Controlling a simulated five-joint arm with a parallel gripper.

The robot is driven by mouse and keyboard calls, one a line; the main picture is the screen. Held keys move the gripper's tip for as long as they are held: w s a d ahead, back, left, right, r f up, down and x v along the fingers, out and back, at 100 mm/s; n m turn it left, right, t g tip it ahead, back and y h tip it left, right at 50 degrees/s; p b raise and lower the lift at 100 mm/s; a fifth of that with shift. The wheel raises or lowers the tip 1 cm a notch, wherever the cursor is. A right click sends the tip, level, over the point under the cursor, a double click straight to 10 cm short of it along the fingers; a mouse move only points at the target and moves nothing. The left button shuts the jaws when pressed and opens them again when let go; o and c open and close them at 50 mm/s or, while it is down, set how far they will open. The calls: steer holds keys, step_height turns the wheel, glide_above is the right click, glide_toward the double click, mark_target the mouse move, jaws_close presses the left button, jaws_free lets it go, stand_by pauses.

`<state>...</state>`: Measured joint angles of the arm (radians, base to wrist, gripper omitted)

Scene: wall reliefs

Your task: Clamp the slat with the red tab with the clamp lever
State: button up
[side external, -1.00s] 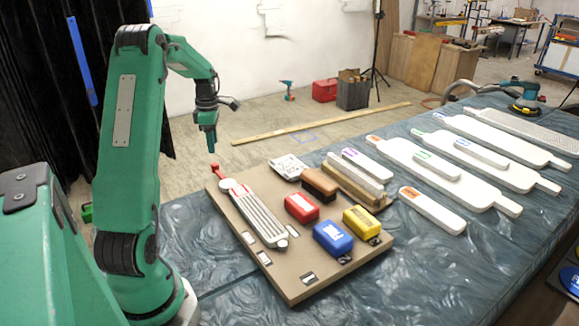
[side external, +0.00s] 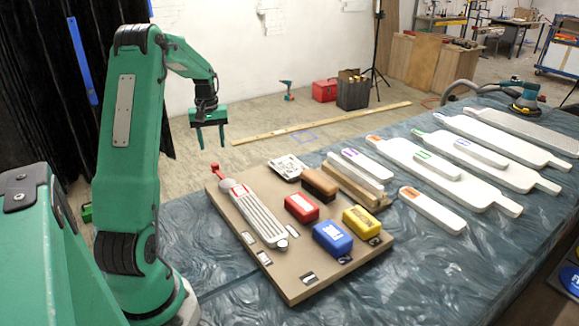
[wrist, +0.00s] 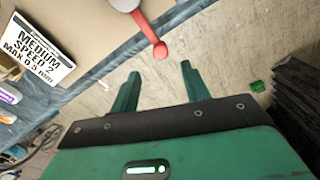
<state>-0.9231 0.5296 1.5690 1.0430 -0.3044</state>
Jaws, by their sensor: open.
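The clamp lever (side external: 215,171) is a red handle with a ball end at the back left corner of the brown board. It also shows at the top of the wrist view (wrist: 149,34), joined to a pale grey part. A white ribbed slat (side external: 262,216) with a red tab near its upper end lies on the board, just in front of the lever. My gripper (side external: 211,145) is open and empty, above and behind the lever, apart from it. In the wrist view my gripper (wrist: 158,68) has its two green fingers spread, with the lever's ball beyond the tips.
The brown board (side external: 293,288) also carries red, blue and yellow blocks, a brown block and a printed card (side external: 287,167). White slats with coloured tabs lie on the table to the right. The air around my gripper is clear.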

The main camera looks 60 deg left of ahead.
mark_target(215, 163)
steer(key=m, duration=0.4)
steer(key=shift+m, duration=0.4)
steer(key=shift+f, duration=3.95)
